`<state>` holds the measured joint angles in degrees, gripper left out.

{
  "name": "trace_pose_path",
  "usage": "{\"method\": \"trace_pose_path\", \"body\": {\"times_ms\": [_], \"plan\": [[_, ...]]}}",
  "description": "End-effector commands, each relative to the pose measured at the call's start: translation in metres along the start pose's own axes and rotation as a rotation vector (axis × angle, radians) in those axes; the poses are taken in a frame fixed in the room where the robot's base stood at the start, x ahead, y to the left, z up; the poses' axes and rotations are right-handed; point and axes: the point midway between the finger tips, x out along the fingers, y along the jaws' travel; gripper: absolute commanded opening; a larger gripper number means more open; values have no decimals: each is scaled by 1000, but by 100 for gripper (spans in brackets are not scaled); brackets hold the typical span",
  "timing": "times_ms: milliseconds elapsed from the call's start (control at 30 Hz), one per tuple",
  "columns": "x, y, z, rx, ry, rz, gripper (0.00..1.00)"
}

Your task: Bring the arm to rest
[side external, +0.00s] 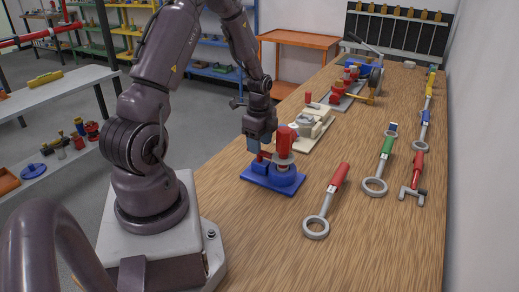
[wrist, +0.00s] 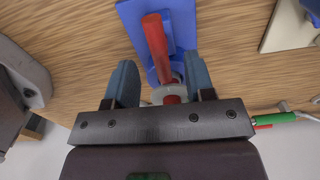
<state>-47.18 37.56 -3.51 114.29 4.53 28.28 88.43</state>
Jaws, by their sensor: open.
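My gripper (side external: 260,147) is low over the bench, right beside a valve on a blue base (side external: 273,178). The valve has an upright red cylinder (side external: 285,142), a pale collar and a red lever. In the wrist view my gripper (wrist: 160,75) is open, with one blue-grey finger to each side of the valve's red lever (wrist: 156,38) and grey collar. The blue base (wrist: 181,22) shows beyond the fingers. I see a gap between the fingers and the red part; the depth between them is unclear.
The wooden bench (side external: 340,229) holds a red-handled ring wrench (side external: 327,202), a green-handled one (side external: 382,165) and a red tool (side external: 413,178) on the right. A beige valve unit (side external: 311,126) stands just behind the blue base. Bare wood lies in front.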

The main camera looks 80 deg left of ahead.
Motion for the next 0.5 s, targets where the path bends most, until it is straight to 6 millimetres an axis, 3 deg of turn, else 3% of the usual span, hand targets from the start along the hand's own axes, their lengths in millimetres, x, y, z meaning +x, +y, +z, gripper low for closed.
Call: {"method": "trace_pose_path", "body": {"times_ms": [200,500], "plan": [[-18,0,0,0,0,-1,49],[-20,0,0,0,0,1,49]]}}
